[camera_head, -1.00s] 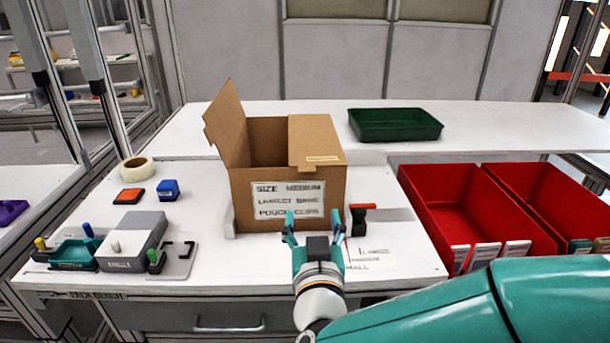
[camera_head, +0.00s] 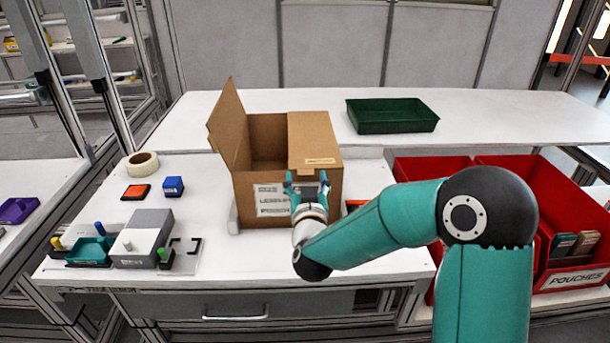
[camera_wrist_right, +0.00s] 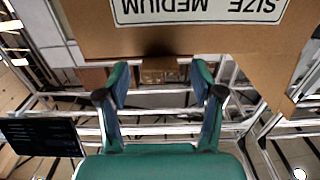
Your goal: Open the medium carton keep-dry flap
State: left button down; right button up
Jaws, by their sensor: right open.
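The medium carton (camera_head: 263,180) is a brown cardboard box standing upright on the white bench, with a white printed label (camera_head: 270,200) on its front. Its left flap (camera_head: 231,125) stands up and leans outward. Its right flap (camera_head: 312,138) lies flat over the right part of the top and has a small pale tag (camera_head: 321,161), too small to read, at its front edge. My right gripper (camera_head: 306,177) is open and empty, in front of the carton's upper front, below that tag. In the right wrist view its fingers (camera_wrist_right: 161,80) are apart near the carton. My left gripper is out of view.
A dark green tray (camera_head: 392,127) sits at the back right. Red bins (camera_head: 432,168) stand on the right, partly behind my arm. Tape (camera_head: 142,164), a blue block (camera_head: 173,186), an orange pad (camera_head: 136,192) and a grey device (camera_head: 143,238) occupy the bench's left side.

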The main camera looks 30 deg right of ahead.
jog(key=shift+w+d, duration=0.25)
jog(key=shift+w, duration=0.15)
jog(key=shift+c, duration=0.2)
grip_shut()
